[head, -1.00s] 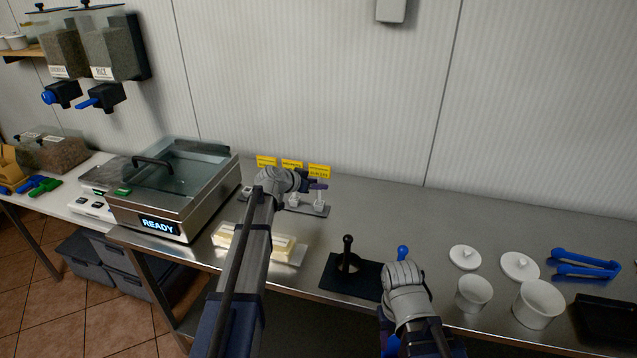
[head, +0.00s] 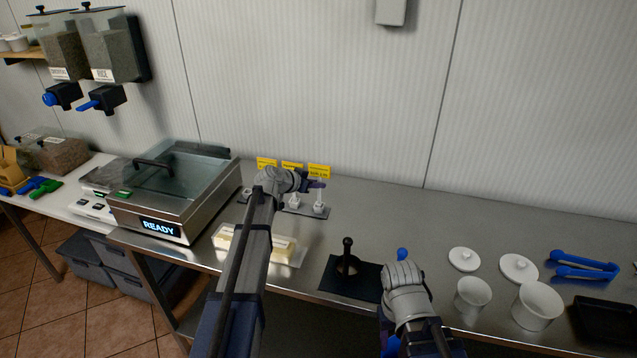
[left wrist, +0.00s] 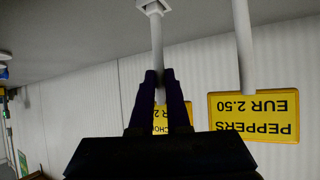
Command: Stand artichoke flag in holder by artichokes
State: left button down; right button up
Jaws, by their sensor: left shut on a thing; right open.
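Three yellow price flags stand in a row at the back of the steel counter in the head view. The rightmost flag (head: 319,171) is the artichoke one; in the left wrist view its panel (left wrist: 160,120), reading "CHO", is upside down and partly hidden behind my fingers. My left gripper (head: 318,184) is shut on its white stem (left wrist: 157,50). The stem's lower end meets a small white holder (left wrist: 153,5). The peppers flag (left wrist: 253,116) stands beside it, apart from my gripper. My right gripper (head: 403,285) is above the counter's front; its fingertips are hidden. No artichokes are recognisable.
A dark mat (head: 335,280) with a black-handled tool lies near the front edge. White cups (head: 537,305), lids (head: 518,267) and blue tongs (head: 585,265) are at the right.

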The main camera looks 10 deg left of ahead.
pick_arm(q)
jog(key=shift+r+p, duration=1.65)
jog(key=shift+r, duration=0.2)
notch_tip(320, 180, up, 6)
jog(key=r+p, duration=0.1)
jog(key=p, duration=0.6)
send_over(319, 175)
jog(key=shift+s+a+f, duration=0.25)
jog(key=shift+s+a, duration=0.05)
jog(key=shift+s, duration=0.1)
jog(key=s, duration=2)
jog(key=shift+a, duration=0.35)
jog(key=shift+a, duration=0.1)
